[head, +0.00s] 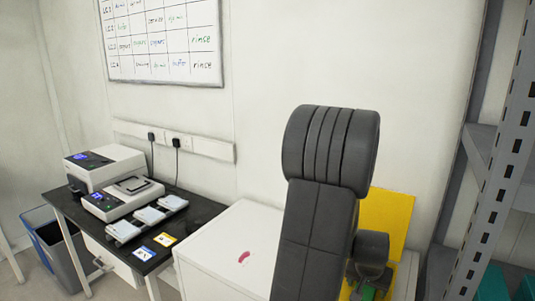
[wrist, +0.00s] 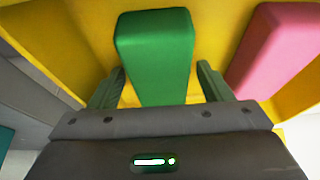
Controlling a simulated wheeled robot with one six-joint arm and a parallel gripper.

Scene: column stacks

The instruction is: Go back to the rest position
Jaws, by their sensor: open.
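My gripper (wrist: 158,85) is open in the wrist view, with one finger on each side of the near end of a green block (wrist: 155,45). Gaps show between the fingers and the block. A pink block (wrist: 280,50) lies to the right. Both are against a yellow surface with raised walls (wrist: 60,40). In the head view my dark arm rises in the centre and hides most of the yellow thing (head: 392,215). A bit of green (head: 368,291) shows low behind the arm, and my gripper is hidden there.
A white cabinet (head: 215,240) with a small pink item (head: 243,257) stands left of my arm. A black table (head: 190,212) with lab devices is further left, beside a grey bin (head: 62,255). A metal shelf rack (head: 500,160) stands at the right.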

